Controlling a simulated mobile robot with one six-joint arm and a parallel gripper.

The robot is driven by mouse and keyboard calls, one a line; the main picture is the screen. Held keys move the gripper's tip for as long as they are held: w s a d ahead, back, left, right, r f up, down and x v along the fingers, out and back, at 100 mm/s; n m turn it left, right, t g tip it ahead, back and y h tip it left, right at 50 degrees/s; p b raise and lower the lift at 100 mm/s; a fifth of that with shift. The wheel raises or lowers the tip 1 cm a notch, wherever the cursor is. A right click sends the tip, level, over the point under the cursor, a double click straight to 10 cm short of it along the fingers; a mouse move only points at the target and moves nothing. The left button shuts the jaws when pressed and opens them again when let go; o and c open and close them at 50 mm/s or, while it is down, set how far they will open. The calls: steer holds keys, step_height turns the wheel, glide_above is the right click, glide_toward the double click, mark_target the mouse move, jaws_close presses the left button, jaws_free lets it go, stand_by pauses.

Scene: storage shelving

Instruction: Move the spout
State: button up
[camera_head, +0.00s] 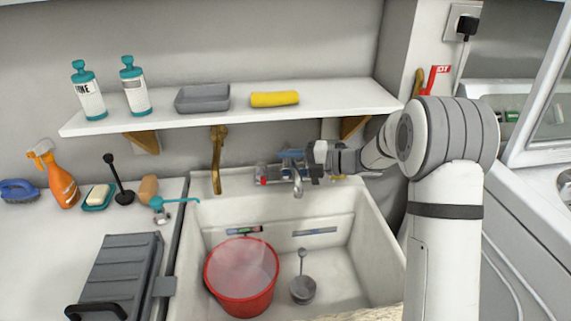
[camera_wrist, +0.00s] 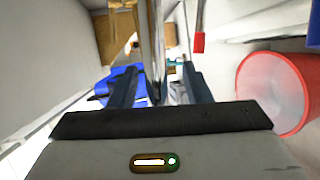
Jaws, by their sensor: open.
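The metal spout (camera_head: 297,183) curves down from the tap at the back wall, over the sink (camera_head: 205,215). My gripper (camera_head: 292,157) is at the tap, close above the spout, in the head view. In the wrist view my gripper (camera_wrist: 158,80) has its two dark fingers spread apart. A shiny upright metal bar (camera_wrist: 152,40), which looks like the spout, shows between the fingers. I cannot tell whether either finger touches it. The spout's base is partly hidden by my gripper.
A red bucket (camera_head: 241,278) and a grey ladle-like tool (camera_head: 302,290) are in the sink. A brass fixture (camera_head: 217,160) is left of the tap. The shelf (camera_head: 350,97) overhangs the back. A red part (camera_wrist: 198,42) is beside the fingers.

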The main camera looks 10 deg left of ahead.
steer(key=v, duration=0.6)
steer(key=shift+d, duration=0.35)
